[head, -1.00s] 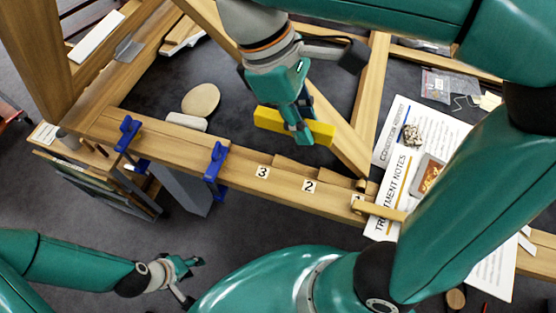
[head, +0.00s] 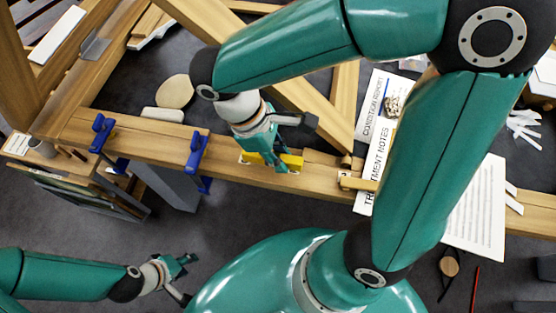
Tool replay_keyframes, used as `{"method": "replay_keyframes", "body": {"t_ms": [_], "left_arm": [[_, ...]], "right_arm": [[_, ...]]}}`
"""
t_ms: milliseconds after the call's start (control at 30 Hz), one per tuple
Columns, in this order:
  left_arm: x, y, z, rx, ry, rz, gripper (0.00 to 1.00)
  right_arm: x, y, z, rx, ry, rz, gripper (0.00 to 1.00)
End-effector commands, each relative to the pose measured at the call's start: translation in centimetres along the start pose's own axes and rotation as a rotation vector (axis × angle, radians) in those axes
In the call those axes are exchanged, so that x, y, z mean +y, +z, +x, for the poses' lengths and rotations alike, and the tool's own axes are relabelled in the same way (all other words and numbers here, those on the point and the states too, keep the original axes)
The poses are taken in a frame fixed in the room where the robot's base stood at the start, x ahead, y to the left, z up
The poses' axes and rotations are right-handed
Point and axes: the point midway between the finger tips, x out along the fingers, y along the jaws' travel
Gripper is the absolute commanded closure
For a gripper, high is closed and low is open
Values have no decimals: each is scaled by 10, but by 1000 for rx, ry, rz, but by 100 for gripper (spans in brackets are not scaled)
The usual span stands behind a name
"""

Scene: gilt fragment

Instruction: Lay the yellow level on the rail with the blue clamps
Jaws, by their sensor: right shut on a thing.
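The yellow level (head: 294,161) is in my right gripper (head: 277,164), which is shut on it and partly hides its middle. The level lies over the wooden rail (head: 150,146), to the right of both clamps and roughly along the rail. I cannot tell whether it touches the wood. One blue clamp (head: 102,133) is on the rail at the left, and the other blue clamp (head: 195,155) is between it and the level. My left gripper (head: 187,277) is low at the left, below the rail, with its fingers apart and empty.
Printed sheets (head: 475,210) lie at the right. A small wooden piece (head: 357,183) crosses the rail right of the level. A beige disc (head: 175,91) and a pale block (head: 163,114) lie behind the rail. Slanting timbers (head: 300,107) rise behind it.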

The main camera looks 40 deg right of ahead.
Motion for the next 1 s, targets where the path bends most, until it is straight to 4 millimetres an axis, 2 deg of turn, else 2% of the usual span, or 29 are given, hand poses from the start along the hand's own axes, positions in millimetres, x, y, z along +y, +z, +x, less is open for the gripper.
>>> {"method": "replay_keyframes", "body": {"t_ms": [33,167,700,733,833,867,1000], "left_arm": [[0,0,2,0,0,0,60],[-1,0,2,0,0,0,60],[-3,0,8,0,0,0,60],[-3,0,7,0,0,0,60],[-3,0,7,0,0,0,60],[-3,0,7,0,0,0,60],[-3,0,8,0,0,0,60]], "right_arm": [[0,-3,9,-5,-2,0,100],[0,-8,22,-4,0,1,100],[0,-13,32,-1,-1,1,100],[0,-12,31,-1,-1,1,75],[0,-12,32,-2,-3,0,59],[0,-12,32,-2,-3,0,55],[0,-13,32,-1,-2,0,55]]}}
